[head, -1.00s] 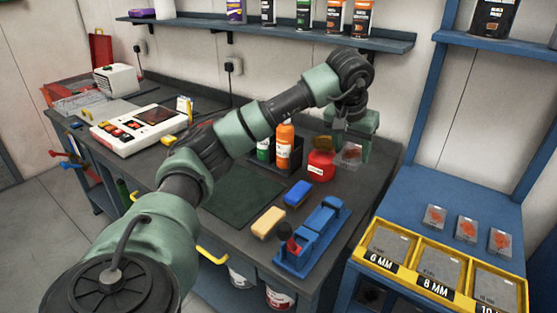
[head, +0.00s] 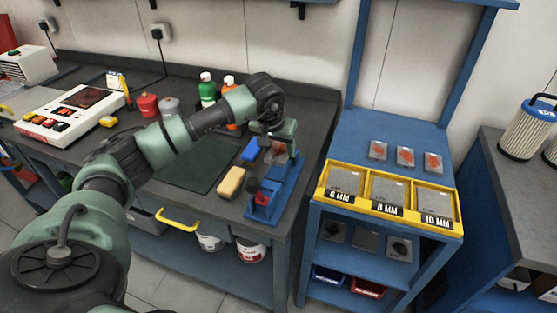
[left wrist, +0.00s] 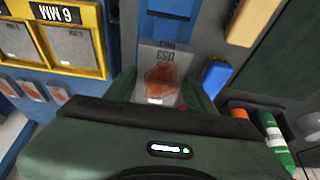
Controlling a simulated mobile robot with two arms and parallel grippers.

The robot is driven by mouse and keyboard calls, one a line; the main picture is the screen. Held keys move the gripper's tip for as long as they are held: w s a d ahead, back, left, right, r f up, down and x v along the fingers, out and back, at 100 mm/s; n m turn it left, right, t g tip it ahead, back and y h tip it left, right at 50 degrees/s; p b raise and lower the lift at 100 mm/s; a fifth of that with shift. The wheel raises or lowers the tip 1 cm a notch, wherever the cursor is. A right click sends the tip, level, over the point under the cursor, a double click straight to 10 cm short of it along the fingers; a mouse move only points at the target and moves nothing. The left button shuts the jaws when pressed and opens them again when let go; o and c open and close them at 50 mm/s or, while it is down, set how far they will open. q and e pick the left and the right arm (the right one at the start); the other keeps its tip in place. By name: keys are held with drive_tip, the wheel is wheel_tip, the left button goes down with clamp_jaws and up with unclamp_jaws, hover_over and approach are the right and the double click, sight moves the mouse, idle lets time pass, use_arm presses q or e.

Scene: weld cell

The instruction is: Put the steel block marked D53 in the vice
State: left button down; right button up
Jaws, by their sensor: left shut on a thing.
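My left gripper (head: 281,148) is shut on a steel block marked D53 (left wrist: 160,75), a grey plate-like piece with an orange-red patch. In the left wrist view the block stands out between the fingers, its marking readable. In the head view the block (head: 277,150) shows small under the gripper, at the back part of the blue vice (head: 262,208). The vice also shows in the left wrist view (left wrist: 170,28), beyond the block. I cannot tell whether the block touches the vice. The gripper hides part of the vice. My right gripper is not in view.
Beside the vice lie a blue block (head: 250,151) and a yellow-tan block (head: 231,182). Green and orange bottles (head: 208,88) stand behind my arm. Right of the bench, a blue rack holds a yellow-edged tray (head: 390,209) and several orange-marked plates (head: 405,156).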

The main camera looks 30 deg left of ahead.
sight(281, 169)
use_arm(q)
drive_tip(key=shift+w+f, duration=0.1)
drive_tip(key=shift+f, duration=0.95)
wheel_tip(281, 169, down, 3)
drive_tip(key=shift+f+p, duration=0.1)
drive_tip(key=shift+p, duration=0.55)
drive_tip(key=shift+f, duration=0.35)
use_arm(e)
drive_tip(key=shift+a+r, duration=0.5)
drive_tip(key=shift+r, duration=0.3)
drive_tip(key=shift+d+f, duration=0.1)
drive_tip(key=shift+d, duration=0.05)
use_arm(q)
drive_tip(key=c, duration=0.5)
unclamp_jaws()
drive_tip(key=shift+f, duration=0.15)
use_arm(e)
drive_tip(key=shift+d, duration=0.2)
